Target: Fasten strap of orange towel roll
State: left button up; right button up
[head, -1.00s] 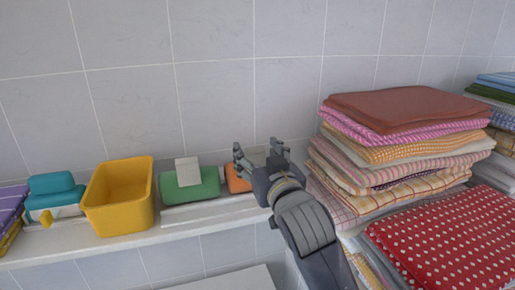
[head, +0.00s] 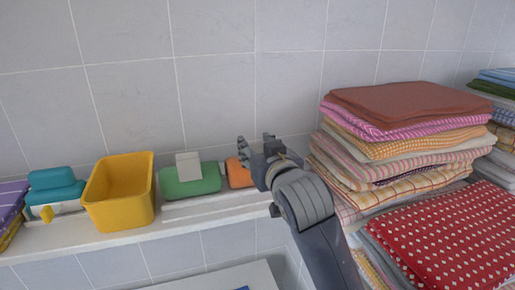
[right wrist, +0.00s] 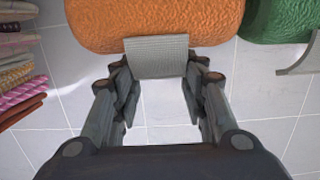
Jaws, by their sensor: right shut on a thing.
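The orange towel roll (head: 238,173) lies on the white shelf, largely hidden behind my right gripper (head: 256,148) in the head view. In the right wrist view the orange roll (right wrist: 200,20) fills the top middle. Its grey strap flap (right wrist: 158,57) hangs across the roll's edge, between the fingertips of my right gripper (right wrist: 161,72). The gripper is shut on this strap, with one finger at each side of it. I cannot tell whether the strap's end touches the roll's fastening spot. My left gripper is not in view.
Beside the orange roll is a green roll (head: 195,182) with a pale strap standing up (head: 188,166). Further left are a yellow bin (head: 120,210) and a teal roll (head: 55,190). Folded towels (head: 400,140) stand close on the right. A tiled wall (head: 215,100) is behind the shelf.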

jog(key=shift+w+a+f+g, duration=0.15)
jog(key=shift+w+g, duration=0.1)
jog(key=shift+g, duration=0.35)
jog(key=o, duration=1.1)
jog(key=v, duration=1.2)
jog(key=shift+a, duration=0.1)
